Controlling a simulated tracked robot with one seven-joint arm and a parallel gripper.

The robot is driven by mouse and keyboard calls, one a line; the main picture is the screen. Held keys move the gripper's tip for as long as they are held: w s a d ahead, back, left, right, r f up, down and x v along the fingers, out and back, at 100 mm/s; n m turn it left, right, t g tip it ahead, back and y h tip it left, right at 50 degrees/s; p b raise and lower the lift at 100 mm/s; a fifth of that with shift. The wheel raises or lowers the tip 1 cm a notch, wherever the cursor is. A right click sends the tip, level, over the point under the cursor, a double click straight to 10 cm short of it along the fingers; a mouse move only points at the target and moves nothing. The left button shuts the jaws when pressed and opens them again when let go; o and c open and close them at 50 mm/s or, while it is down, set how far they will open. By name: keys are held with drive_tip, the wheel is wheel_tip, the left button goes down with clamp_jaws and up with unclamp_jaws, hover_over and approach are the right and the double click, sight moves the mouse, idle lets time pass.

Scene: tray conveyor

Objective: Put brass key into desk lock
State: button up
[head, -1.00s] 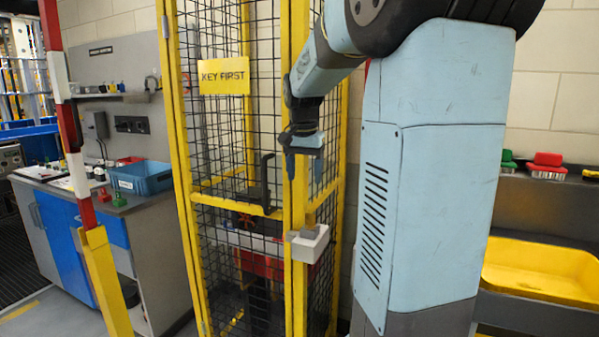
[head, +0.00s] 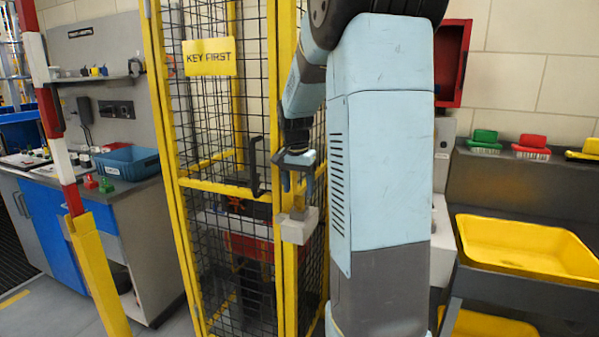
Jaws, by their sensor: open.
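My gripper (head: 298,187) is open, fingers pointing down, just above a small grey box (head: 297,229) on the yellow post of the cage. A small tan piece (head: 298,213) stands on top of this box, below and between the fingertips. It may be the brass key, but it is too small to tell. The fingers are not closed on it. The desk (head: 150,195) with blue fronts stands at the left, far from my gripper. I cannot make out a lock on it.
A mesh cage with a yellow frame (head: 160,150) and a "KEY FIRST" sign (head: 209,57) stands between desk and arm. A red-and-white post (head: 62,160) stands in front of the desk. A blue bin (head: 128,163) is on the desk. Yellow trays (head: 525,245) are at right.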

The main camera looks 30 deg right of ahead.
sight(299, 196)
drive_tip(key=shift+w+d+f, duration=0.1)
drive_tip(key=shift+d+f, duration=0.1)
drive_tip(key=shift+f, duration=1.75)
drive_tip(key=shift+c, duration=0.5)
drive_tip(key=c, duration=1)
drive_tip(key=shift+r, duration=1.9)
drive_tip(key=shift+r, duration=1.9)
